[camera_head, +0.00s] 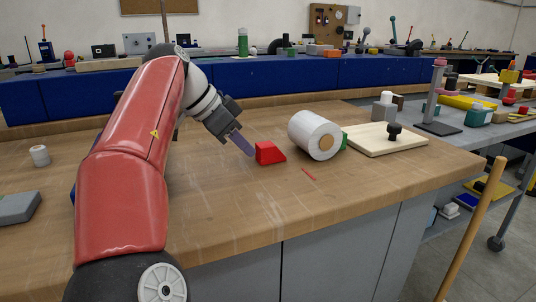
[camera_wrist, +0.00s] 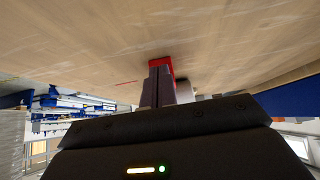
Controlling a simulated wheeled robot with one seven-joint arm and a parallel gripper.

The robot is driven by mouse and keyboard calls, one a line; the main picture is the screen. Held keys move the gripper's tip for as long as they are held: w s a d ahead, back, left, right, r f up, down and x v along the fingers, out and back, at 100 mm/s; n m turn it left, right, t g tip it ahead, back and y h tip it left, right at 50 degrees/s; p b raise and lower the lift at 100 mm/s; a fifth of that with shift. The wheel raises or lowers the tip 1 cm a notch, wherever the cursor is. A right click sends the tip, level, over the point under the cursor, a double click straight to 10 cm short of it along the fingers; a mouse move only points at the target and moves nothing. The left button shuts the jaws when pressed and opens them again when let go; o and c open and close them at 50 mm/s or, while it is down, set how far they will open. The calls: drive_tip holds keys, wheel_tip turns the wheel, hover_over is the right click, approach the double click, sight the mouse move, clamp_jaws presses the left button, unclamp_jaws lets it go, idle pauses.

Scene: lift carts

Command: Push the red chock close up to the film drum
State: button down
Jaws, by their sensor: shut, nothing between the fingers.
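The red chock (camera_head: 268,153) is a small wedge on the wooden bench, its sloped side toward the right. The film drum (camera_head: 314,136) is a white roll with a tan core, lying on its side right of the chock. A gap of bare bench shows between them. My gripper (camera_head: 249,151) is shut and empty, its fingers slanting down to the left side of the chock. They look touching or nearly so; I cannot tell which. In the wrist view the chock (camera_wrist: 161,62) shows beyond the shut fingers (camera_wrist: 163,75), which hide part of it.
A green block (camera_head: 344,141) sits behind the drum on the right, beside a pale board (camera_head: 385,140) with a dark knob. A short red mark (camera_head: 309,174) is on the bench in front of the drum. The bench front is clear. A white roll (camera_head: 39,156) stands far left.

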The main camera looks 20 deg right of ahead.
sight(267, 143)
drive_tip(key=shift+d, duration=2.3)
drive_tip(key=shift+a+r+p, duration=0.4)
drive_tip(key=shift+a+r, duration=0.1)
drive_tip(key=shift+a, duration=0.3)
drive_tip(key=shift+a+r+p, duration=0.4)
drive_tip(key=shift+a+r, duration=0.15)
drive_tip(key=shift+a, duration=0.3)
drive_tip(key=shift+a+r+p, duration=0.4)
drive_tip(key=shift+a+r, duration=0.1)
drive_tip(key=shift+a, duration=0.3)
drive_tip(key=shift+s, duration=0.15)
